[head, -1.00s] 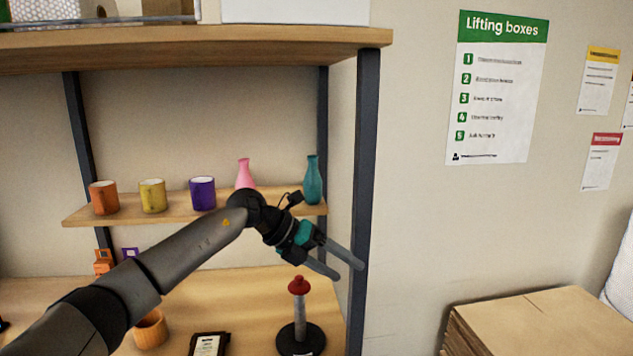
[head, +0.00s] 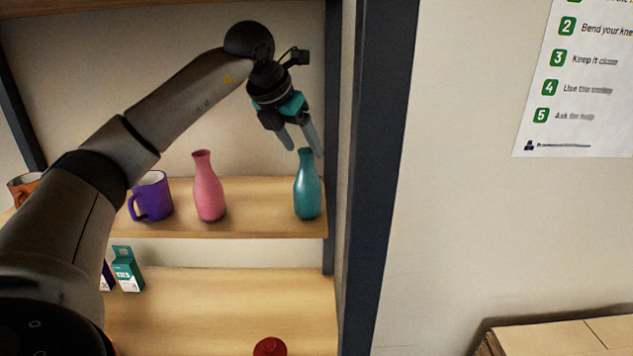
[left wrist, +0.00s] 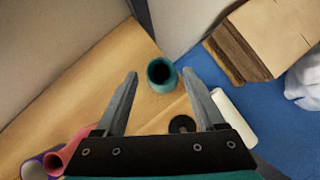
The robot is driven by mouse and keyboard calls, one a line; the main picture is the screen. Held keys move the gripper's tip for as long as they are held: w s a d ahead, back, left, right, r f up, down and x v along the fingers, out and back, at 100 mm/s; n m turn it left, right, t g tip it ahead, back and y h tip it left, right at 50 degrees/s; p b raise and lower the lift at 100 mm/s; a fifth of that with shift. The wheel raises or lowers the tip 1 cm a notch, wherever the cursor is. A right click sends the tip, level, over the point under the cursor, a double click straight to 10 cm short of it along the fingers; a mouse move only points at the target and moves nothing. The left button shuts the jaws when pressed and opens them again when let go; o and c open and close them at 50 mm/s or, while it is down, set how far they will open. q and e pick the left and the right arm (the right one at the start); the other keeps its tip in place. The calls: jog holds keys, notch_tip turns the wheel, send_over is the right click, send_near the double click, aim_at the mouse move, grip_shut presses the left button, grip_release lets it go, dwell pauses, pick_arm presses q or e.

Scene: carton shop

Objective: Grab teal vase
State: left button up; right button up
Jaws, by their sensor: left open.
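The teal vase (head: 308,190) stands upright at the right end of the middle shelf in the head view, close to the dark upright. My left gripper (head: 305,145) is open and empty, fingers pointing down, and looks just above the vase's mouth. In the left wrist view the vase (left wrist: 161,75) shows from above, beyond and between the two open fingertips (left wrist: 160,85). The gripper is not closed around it. My right gripper is in neither view.
A pink vase (head: 208,190) and a purple mug (head: 152,197) stand left of the teal vase on the shelf (head: 260,205). The shelf's dark upright (head: 375,180) is just right. A red knob (head: 270,346) shows below. Cardboard (head: 560,340) lies at lower right.

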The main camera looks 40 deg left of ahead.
aim_at(311, 166)
pick_arm(q)
jog(key=x, duration=0.3)
jog(key=p+x, duration=0.1)
jog(key=x, duration=0.3)
jog(key=shift+s+d+f, duration=0.15)
jog(key=shift+s+f, duration=0.05)
jog(key=shift+f, duration=0.15)
grip_shut()
jog(key=shift+r, duration=0.15)
dwell(0.9)
